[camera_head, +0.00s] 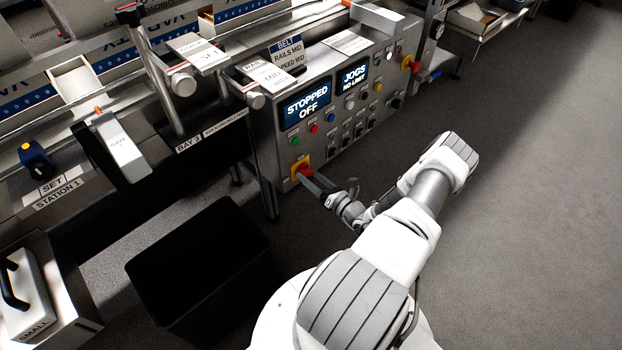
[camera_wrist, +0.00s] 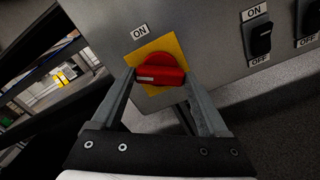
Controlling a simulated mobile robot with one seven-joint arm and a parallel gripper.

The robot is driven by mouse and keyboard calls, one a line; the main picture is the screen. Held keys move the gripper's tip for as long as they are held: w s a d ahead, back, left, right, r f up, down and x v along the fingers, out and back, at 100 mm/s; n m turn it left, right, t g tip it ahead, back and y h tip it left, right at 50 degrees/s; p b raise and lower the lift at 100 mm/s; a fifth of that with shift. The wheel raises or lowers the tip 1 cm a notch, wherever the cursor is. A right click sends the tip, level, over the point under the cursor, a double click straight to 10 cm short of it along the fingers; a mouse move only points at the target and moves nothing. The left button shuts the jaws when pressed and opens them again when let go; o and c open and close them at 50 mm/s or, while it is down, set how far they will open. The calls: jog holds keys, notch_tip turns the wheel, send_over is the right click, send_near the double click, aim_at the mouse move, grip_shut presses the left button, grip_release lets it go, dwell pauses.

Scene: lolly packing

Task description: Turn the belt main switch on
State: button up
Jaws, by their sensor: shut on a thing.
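The belt main switch is a red rotary knob (camera_wrist: 160,72) on a yellow plate (camera_wrist: 172,42) on the grey control panel. An ON label (camera_wrist: 139,32) sits at the plate's upper left. The knob's handle, with a pale mark at its left end, lies roughly level across the plate. My gripper (camera_wrist: 163,78) is shut on the knob, one finger at each side. In the head view my gripper (camera_head: 312,182) reaches the yellow plate (camera_head: 295,166) at the panel's lower left. The left display (camera_head: 306,104) reads STOPPED OFF.
Buttons and smaller switches cover the panel to the right, below a second display (camera_head: 354,79) reading JOGS NO LIMIT. A black bin (camera_head: 200,262) stands on the floor at the left, below the panel. The floor (camera_head: 540,200) to the right is clear.

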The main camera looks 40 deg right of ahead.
jog(key=m+b, duration=0.1)
jog(key=m, duration=0.4)
jog(key=shift+f+m, duration=0.1)
jog(key=shift+m, duration=0.2)
jog(key=m, duration=0.5)
jog(key=shift+a+m+b, duration=0.1)
jog(key=shift+m+b, duration=0.2)
jog(key=shift+b, duration=0.1)
jog(key=o, duration=1.2)
jog(key=shift+o, duration=0.2)
jog(key=shift+s, duration=0.1)
jog(key=s+d+p, duration=0.1)
jog(key=s+p, duration=0.2)
jog(key=s, duration=1.4)
jog(key=shift+s+d, duration=0.15)
jog(key=shift+d, duration=0.05)
